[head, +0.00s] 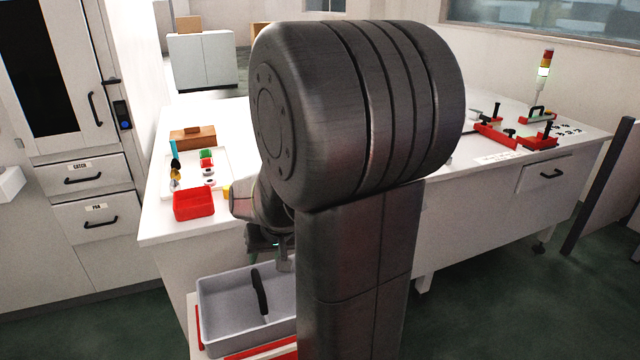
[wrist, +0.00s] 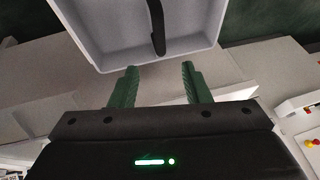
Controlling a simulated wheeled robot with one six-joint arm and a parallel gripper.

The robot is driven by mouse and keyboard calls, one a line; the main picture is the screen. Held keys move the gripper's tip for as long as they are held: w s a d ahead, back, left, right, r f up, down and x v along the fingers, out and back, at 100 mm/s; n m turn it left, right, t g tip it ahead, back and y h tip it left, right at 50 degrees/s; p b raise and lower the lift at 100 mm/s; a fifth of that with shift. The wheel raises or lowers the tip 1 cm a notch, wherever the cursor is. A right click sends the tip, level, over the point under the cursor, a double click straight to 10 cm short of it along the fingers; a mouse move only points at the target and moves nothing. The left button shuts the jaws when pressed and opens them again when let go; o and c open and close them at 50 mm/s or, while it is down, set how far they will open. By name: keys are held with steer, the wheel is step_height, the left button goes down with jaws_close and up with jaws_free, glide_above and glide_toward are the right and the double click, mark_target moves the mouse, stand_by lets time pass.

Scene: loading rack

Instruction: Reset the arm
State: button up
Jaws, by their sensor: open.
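My gripper (wrist: 158,82) shows in the wrist view with its two green fingers apart and nothing between them. The rim of a grey bin (wrist: 145,62) lies just beyond the fingertips, and a dark curved bar-like thing (wrist: 157,25) is inside it. In the head view my arm stands large in the middle and hides much of the scene. The gripper is mostly hidden behind the arm there, near the right side of the grey bin (head: 222,318). The dark thing (head: 259,292) lies in the bin.
The bin sits on a red-edged stand (head: 198,325). A white table behind holds a red box (head: 193,204), a brown block (head: 192,137) and small coloured parts. Red fixtures (head: 515,137) and a signal lamp (head: 544,65) stand at the right. White cabinets (head: 90,215) line the left.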

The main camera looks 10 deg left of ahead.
mark_target(258, 278)
steer(key=shift+f, duration=0.15)
steer(key=x, duration=1.3)
steer(key=shift+a+f, duration=0.1)
steer(key=shift+f, duration=0.1)
steer(key=shift+r, duration=0.15)
steer(key=shift+f, duration=0.2)
